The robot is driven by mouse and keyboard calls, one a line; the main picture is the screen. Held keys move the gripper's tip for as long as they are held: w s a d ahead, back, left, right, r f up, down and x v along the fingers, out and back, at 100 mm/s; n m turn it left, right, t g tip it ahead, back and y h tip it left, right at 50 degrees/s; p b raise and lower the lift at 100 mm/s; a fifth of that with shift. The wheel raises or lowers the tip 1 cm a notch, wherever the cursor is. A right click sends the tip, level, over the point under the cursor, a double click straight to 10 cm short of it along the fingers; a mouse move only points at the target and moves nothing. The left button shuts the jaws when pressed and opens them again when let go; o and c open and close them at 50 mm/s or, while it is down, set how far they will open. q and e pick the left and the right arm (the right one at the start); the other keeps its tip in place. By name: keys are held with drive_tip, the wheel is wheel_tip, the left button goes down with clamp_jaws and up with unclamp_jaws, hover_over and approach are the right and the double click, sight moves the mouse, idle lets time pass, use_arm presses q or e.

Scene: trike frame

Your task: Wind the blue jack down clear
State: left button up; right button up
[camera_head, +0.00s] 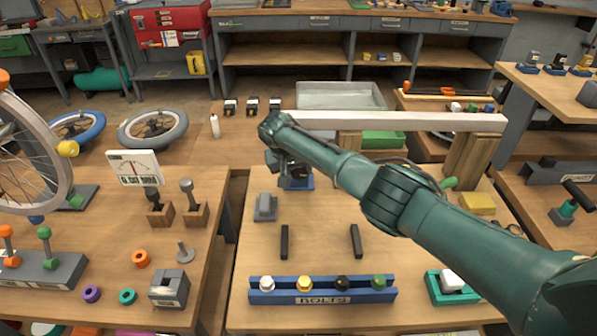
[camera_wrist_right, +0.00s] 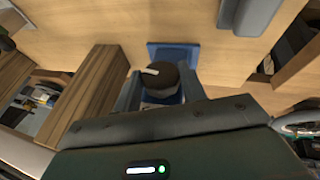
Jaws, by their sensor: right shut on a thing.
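The blue jack stands on the middle table below the left end of the pale metal beam (camera_head: 420,121). Its blue base (camera_head: 304,184) shows partly under my right gripper (camera_head: 292,176); the rest is hidden by the gripper and arm. In the right wrist view the jack's blue base (camera_wrist_right: 172,52) lies on the wood, and its round dark knob (camera_wrist_right: 160,77) with a white mark sits between the fingers of my right gripper (camera_wrist_right: 159,84). The gripper is shut on the knob. Whether the jack touches the beam is hidden. My left gripper is not in view.
Wooden blocks (camera_head: 474,158) stand under the beam's right end. A grey metal piece (camera_head: 265,208) lies just left of the jack. A blue bolt rack (camera_head: 322,298) and two dark bars (camera_head: 284,242) lie nearer. A grey tray (camera_head: 340,96) is behind.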

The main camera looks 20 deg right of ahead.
drive_tip(key=shift+a, duration=0.1)
drive_tip(key=o, duration=1)
drive_tip(key=shift+c, duration=0.2)
drive_tip(key=v, duration=1.3)
drive_tip(key=shift+p, duration=0.3)
